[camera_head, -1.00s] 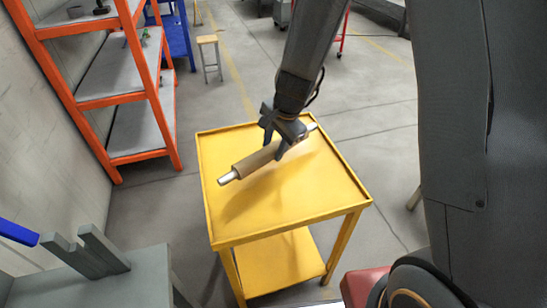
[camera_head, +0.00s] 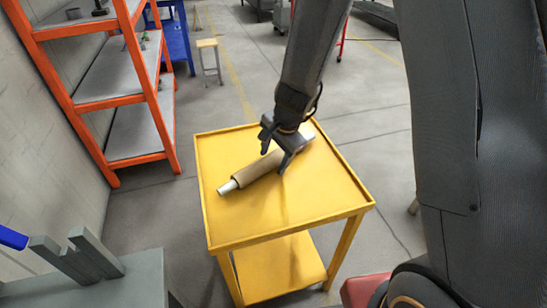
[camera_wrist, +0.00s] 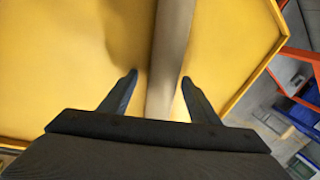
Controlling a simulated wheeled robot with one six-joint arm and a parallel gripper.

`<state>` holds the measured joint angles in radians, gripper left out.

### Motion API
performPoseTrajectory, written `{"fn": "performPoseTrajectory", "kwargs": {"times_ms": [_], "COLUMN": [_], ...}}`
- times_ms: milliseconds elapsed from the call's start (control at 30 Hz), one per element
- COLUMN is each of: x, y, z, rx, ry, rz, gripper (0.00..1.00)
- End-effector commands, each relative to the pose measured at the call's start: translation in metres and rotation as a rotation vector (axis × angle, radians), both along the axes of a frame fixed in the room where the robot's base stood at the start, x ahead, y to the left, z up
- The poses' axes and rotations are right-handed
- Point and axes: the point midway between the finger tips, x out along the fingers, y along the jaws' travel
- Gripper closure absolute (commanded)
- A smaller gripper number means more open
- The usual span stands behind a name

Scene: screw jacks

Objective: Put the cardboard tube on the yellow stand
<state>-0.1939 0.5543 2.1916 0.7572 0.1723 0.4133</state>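The brown cardboard tube (camera_head: 257,169), with pale ends sticking out, lies slantwise on the top of the yellow stand (camera_head: 325,195) in the head view. My gripper (camera_head: 275,156) is over the tube's far half, with its fingers on either side. In the wrist view the tube (camera_wrist: 170,55) runs between the two spread fingers (camera_wrist: 159,77). A clear gap shows at the left finger; the right finger is close to the tube, and I cannot tell if it touches. My gripper hides part of the tube in the head view.
An orange shelf unit (camera_head: 135,95) stands at the left by the wall. A grey stand with upright prongs (camera_head: 85,260) is at the lower left. A small stool (camera_head: 209,60) stands behind. The front part of the yellow top is clear.

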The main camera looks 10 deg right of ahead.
Motion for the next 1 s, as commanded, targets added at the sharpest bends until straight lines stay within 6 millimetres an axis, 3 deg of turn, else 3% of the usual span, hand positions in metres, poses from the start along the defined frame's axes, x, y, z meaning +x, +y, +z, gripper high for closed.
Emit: {"fn": "performPoseTrajectory", "kwargs": {"times_ms": [267,700,1000], "x": [-0.001,-0.020,-0.030], "y": [-0.001,-0.015,-0.021], "z": [0.007,0.089,0.117], "rx": [0.001,0.001,-0.004], "ry": [-0.001,-0.005,0.000], "rz": [0.000,0.000,0.011], "gripper": [0.44,0.44,0.44]}}
